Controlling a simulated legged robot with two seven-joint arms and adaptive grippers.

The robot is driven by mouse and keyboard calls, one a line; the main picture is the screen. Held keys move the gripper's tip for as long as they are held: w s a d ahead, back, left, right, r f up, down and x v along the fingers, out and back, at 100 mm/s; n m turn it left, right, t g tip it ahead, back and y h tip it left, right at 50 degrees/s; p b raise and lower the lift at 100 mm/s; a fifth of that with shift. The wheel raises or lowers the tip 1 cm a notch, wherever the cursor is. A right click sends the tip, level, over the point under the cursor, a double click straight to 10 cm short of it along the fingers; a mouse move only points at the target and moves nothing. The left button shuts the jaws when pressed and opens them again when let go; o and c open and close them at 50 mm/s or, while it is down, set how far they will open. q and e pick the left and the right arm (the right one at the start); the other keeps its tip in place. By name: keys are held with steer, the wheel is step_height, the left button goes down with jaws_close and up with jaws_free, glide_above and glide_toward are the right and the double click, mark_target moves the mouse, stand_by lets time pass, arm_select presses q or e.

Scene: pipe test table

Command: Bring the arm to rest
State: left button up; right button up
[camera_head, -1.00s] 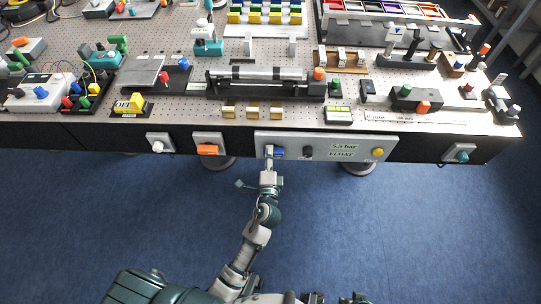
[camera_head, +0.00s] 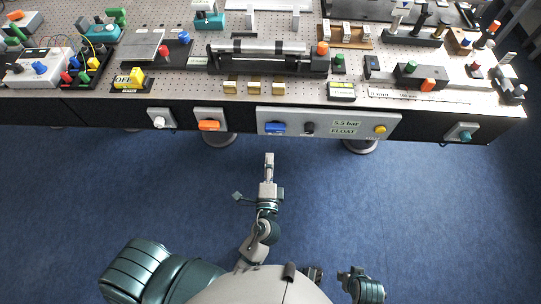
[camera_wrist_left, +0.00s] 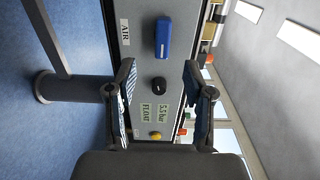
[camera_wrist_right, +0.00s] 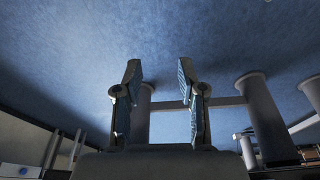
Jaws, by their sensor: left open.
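My left gripper (camera_head: 269,157) is in front of the table's front edge, over the blue floor. It is open and empty, pointing at the grey valve panel (camera_head: 350,127). The blue handle (camera_head: 275,128) on that panel is beyond the fingertips, with a clear gap. In the left wrist view my left gripper (camera_wrist_left: 159,70) has its fingers wide apart, and the blue handle (camera_wrist_left: 162,37) shows ahead of them. My right gripper (camera_wrist_right: 159,68) is open and empty in its wrist view, facing the floor and table supports. In the head view only part of the right arm shows at the bottom.
An orange switch (camera_head: 209,125), a white knob (camera_head: 160,122) and a teal knob (camera_head: 465,135) stick out of the table's front. A yellow knob (camera_head: 380,129) is on the panel. The perforated table top (camera_head: 190,90) is crowded. The floor (camera_head: 420,220) before it is clear.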

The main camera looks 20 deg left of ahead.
arm_select(q)
steer(key=shift+f, duration=0.1)
stand_by(0.4)
steer(key=s+a+f+n+g+h+p, duration=0.1)
steer(key=s+f+n+g+p, duration=0.2)
steer(key=f, duration=0.8)
steer(key=s+a+f+n+g+h+p, duration=0.1)
steer(key=s+f+n+g+h, duration=0.2)
steer(key=f, duration=0.8)
steer(key=s+a+f+n+g+p, duration=0.2)
steer(key=s+f+g, duration=0.3)
steer(key=s, duration=0.5)
steer(key=s+a+f+n+g+h+p, duration=0.1)
steer(key=s+a+f+n+g, duration=0.3)
steer(key=s+f, duration=0.5)
steer(key=shift+s+f+g+p, duration=0.4)
steer(key=shift+f, duration=0.35)
arm_select(e)
steer(key=s+f, duration=0.1)
steer(key=f, duration=0.9)
steer(key=s+f, duration=0.2)
steer(key=f, duration=0.8)
steer(key=shift+s+g, duration=0.3)
steer(key=shift+g, duration=0.1)
arm_select(q)
steer(key=shift+d, duration=0.1)
arm_select(e)
steer(key=shift+d+f, duration=0.1)
